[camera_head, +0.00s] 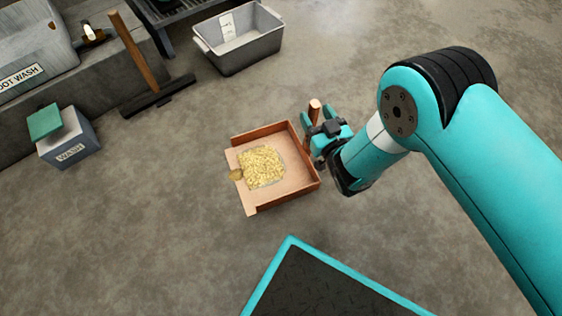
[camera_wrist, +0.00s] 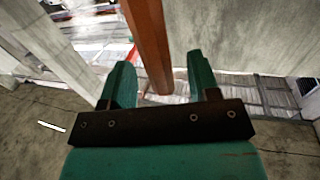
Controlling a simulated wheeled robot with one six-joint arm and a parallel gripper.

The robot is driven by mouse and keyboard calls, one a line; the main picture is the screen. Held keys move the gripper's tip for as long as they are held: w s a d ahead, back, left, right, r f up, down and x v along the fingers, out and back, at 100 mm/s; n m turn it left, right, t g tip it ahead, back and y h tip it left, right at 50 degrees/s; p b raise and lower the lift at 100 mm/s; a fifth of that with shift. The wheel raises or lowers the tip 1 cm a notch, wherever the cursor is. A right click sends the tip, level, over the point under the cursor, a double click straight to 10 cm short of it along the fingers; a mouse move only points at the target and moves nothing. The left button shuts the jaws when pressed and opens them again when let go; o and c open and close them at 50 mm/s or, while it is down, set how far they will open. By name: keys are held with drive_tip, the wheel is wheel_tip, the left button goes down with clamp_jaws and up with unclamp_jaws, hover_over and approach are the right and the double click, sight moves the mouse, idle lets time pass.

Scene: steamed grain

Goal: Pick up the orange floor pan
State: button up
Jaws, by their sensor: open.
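The orange floor pan (camera_head: 290,190) lies on the concrete floor, with raised walls on several sides and a heap of yellow grain (camera_head: 262,166) on it. Its orange-brown handle (camera_head: 315,108) sticks up at the pan's right side, by my gripper (camera_head: 316,128). In the wrist view the handle (camera_wrist: 148,45) comes down from the top, and its rounded end shows between the two green fingers of my gripper (camera_wrist: 158,85). The fingers are apart, with gaps on both sides of the handle in that picture. Whether they touch it cannot be told.
A grey tub (camera_head: 240,45) stands on the floor at the back. A squeegee with a wooden handle (camera_head: 133,50) leans at the upper left. A grey box marked WASH (camera_head: 72,145) with a green top stands at the left. Open floor surrounds the pan.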

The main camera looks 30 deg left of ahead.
drive_tip(key=shift+w+a+f, duration=0.25)
drive_tip(key=shift+w+a, duration=0.1)
drive_tip(key=shift+a, duration=0.15)
drive_tip(key=shift+w+a+r+b, duration=0.25)
drive_tip(key=shift+w+a+b, duration=0.05)
drive_tip(key=shift+b, duration=0.05)
clamp_jaws()
